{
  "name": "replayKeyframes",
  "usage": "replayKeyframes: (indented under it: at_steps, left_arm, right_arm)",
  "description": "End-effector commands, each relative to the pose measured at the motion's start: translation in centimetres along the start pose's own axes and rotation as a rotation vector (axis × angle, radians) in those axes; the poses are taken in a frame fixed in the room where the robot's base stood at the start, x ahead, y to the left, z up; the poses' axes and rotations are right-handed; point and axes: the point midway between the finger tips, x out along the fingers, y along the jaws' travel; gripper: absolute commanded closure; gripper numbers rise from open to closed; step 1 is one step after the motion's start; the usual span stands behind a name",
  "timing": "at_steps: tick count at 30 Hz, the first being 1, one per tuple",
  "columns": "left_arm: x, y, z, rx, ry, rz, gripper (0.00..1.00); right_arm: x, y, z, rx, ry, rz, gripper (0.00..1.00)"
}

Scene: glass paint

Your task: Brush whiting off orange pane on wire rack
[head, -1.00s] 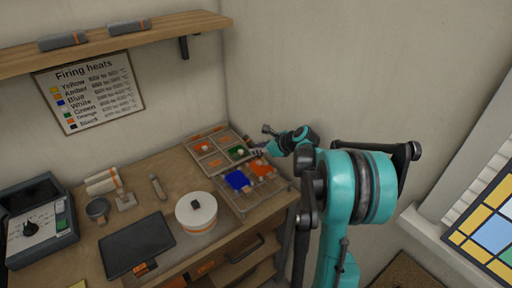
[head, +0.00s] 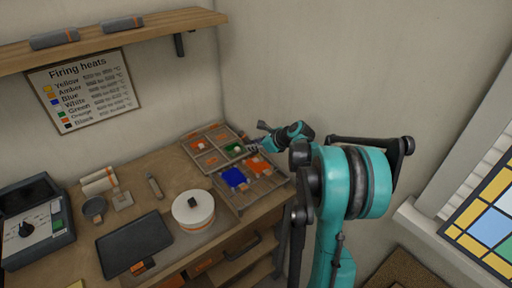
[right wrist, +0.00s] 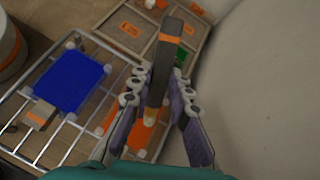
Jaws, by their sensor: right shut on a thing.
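The orange pane (head: 260,165) lies on the wire rack (head: 243,205) at the bench's right end, beside a blue pane (head: 234,177). My right gripper (head: 254,148) is just above the rack's far right part. In the right wrist view my right gripper (right wrist: 157,92) is shut on a dark brush (right wrist: 166,60) with an orange band. Its pale tip (right wrist: 150,116) is over the orange pane (right wrist: 148,138); I cannot tell whether it touches. Fingers and brush hide much of that pane, and no whiting shows clearly. My left gripper is out of view.
A compartment tray (head: 213,160) with small coloured pieces is behind the rack, close to the wall. A wall shelf (head: 110,38) is above the bench.

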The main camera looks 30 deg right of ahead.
Motion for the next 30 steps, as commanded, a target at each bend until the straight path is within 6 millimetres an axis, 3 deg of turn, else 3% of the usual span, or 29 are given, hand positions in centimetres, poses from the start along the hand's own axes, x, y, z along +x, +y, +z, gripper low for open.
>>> replayKeyframes:
  at_steps: [16,30]
  left_arm:
    - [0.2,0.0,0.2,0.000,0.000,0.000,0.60]
    - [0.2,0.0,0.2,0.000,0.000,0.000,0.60]
  right_arm:
    - [2.8,-0.9,1.7,-0.001,0.000,0.001,1.00]
    - [0.5,-0.2,0.2,0.000,0.000,-0.001,1.00]
